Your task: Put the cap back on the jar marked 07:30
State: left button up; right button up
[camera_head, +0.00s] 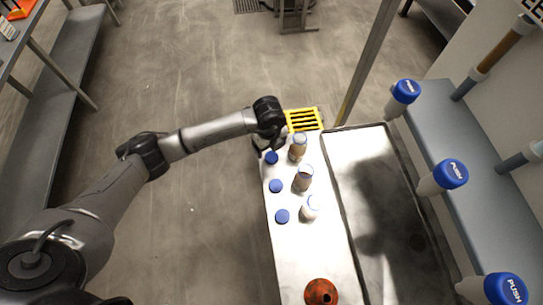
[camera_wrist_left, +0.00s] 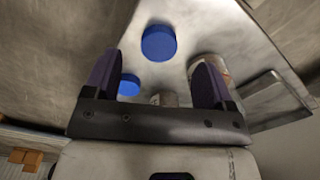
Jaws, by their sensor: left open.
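Three jars stand uncapped-looking in a row on the narrow pale bench: a far brownish jar (camera_head: 298,149), a middle brownish jar (camera_head: 303,180) and a near whitish jar (camera_head: 310,209). I cannot read any time mark. Three blue caps lie left of them: the far cap (camera_head: 271,158), the middle cap (camera_head: 276,186) and the near cap (camera_head: 282,216). My left gripper (camera_head: 264,144) is over the far end of the bench, by the far cap. In the left wrist view its fingers (camera_wrist_left: 158,62) are open, with a blue cap (camera_wrist_left: 159,43) beyond them. My right gripper is out of view.
A yellow rack (camera_head: 303,120) is at the bench's far end, and an orange-brown object (camera_head: 320,292) at its near end. A sunken metal tray (camera_head: 372,190) adjoins on the right. Blue-topped PUSH bottles (camera_head: 450,174) line the right shelf.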

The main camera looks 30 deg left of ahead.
aim_at(270, 155)
pick_arm(q)
jog(key=shift+f, duration=0.1)
jog(key=shift+s+d+f, duration=0.1)
jog(key=shift+d+f, duration=0.05)
jog(key=shift+f, duration=2.4)
jog(key=c, duration=1)
jog(key=shift+o, duration=0.2)
notch_tip(270, 155, up, 10)
jog(key=shift+p, duration=0.3)
